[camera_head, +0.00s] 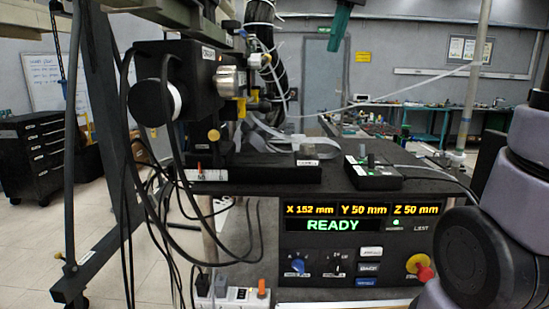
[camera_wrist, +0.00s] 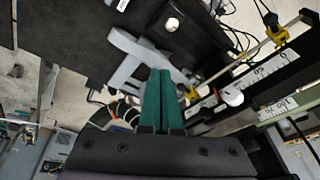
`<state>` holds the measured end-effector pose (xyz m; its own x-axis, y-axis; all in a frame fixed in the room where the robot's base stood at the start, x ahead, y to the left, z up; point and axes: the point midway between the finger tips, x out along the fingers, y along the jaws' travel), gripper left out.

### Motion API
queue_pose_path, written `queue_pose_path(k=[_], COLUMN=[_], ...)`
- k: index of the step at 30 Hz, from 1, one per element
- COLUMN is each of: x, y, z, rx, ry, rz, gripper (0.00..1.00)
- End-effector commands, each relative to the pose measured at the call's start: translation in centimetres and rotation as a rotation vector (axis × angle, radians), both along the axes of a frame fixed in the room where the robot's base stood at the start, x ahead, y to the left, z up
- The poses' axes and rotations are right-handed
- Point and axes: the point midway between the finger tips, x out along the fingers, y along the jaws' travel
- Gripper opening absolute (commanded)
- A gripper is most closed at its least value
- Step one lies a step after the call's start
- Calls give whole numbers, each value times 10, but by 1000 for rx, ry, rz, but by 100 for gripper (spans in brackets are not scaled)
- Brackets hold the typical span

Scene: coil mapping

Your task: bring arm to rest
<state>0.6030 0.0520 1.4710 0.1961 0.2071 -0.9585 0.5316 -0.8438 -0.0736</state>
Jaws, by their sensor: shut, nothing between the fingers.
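My gripper (camera_wrist: 159,74) shows in the wrist view as two green fingers pressed together, with nothing between them. Its tips lie in front of a grey bracket-like part (camera_wrist: 128,72) and the black apparatus. In the head view a teal finger-shaped part of my gripper (camera_head: 339,40) hangs down from the top edge, above the bench and apart from it. Parts of my own arm, grey-purple and black, fill the right edge of the head view. The rest of the arm is out of view.
A control panel (camera_head: 365,240) reads X 152, Y 50, Z 50 mm and READY; a red knob (camera_head: 424,272) sits at its right. A small black box (camera_head: 372,175) stands above it. A black camera-like unit (camera_head: 180,80) and hanging cables crowd the left.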

Motion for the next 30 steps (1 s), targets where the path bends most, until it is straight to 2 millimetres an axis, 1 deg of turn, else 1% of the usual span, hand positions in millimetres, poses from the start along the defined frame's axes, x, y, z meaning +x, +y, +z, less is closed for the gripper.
queue_pose_path(k=[1, 5, 9, 12, 16, 18, 21, 25, 30], x=[-14, -42, -73, -94, -116, -124, -131, -135, -134], y=[-11, -37, -64, -81, -97, -102, -107, -109, -109], z=[-8, -32, -63, -87, -116, -128, -139, -144, -144], rx=[7, 46, 113, 176, 255, 288, 322, 338, 338], ry=[-18, -68, -118, -153, -185, -197, -206, -211, -210], rz=[-67, -247, -446, -582, -731, -788, -843, -867, -868], gripper=[0, 0, 0, 0, 0, 0, 0, 0, 0])
